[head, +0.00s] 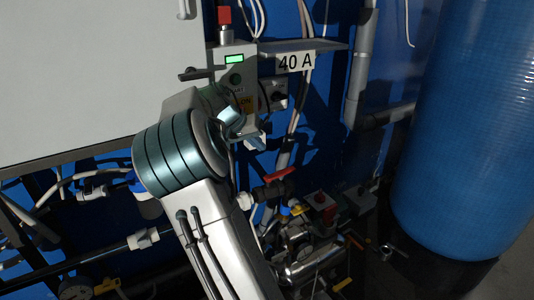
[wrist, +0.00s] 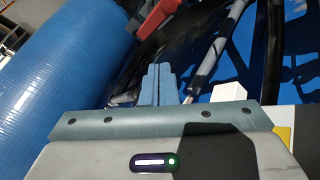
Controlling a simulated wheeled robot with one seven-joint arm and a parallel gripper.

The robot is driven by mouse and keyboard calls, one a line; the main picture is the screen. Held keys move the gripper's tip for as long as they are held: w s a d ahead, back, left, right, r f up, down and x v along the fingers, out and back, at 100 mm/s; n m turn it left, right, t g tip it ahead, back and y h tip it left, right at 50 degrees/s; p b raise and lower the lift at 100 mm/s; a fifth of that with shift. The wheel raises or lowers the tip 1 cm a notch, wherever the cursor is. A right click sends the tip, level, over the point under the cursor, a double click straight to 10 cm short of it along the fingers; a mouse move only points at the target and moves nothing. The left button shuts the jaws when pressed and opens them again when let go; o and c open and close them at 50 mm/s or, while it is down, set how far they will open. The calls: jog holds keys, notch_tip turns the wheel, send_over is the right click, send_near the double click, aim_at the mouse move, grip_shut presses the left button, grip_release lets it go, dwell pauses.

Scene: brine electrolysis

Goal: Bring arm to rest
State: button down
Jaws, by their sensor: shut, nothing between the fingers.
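My arm reaches up through the middle of the head view, its elbow in front of the panel. My gripper (head: 254,138) is partly hidden behind the arm, close to a grey control box (head: 236,57) with a green-lit display. In the wrist view my gripper (wrist: 159,84) has its two blue-grey fingers together, with nothing between them. The fingers point toward a dark area beside a grey pipe (wrist: 207,62). I cannot tell whether they touch anything.
A large blue tank (head: 468,125) stands at the right; it also shows in the wrist view (wrist: 55,75). A white cabinet (head: 90,70) fills the upper left. A red-handled valve (head: 280,174), pipes and fittings crowd below the gripper. A "40 A" label (head: 296,62) hangs from a shelf.

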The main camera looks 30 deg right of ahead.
jog(key=s+a+f+n+t+y+p, duration=0.1)
jog(key=s+a+n+t+y+p, duration=0.2)
jog(key=s+a, duration=2.2)
jog(key=s+n+y, duration=0.4)
jog(key=n, duration=0.2)
jog(key=shift+f, duration=0.25)
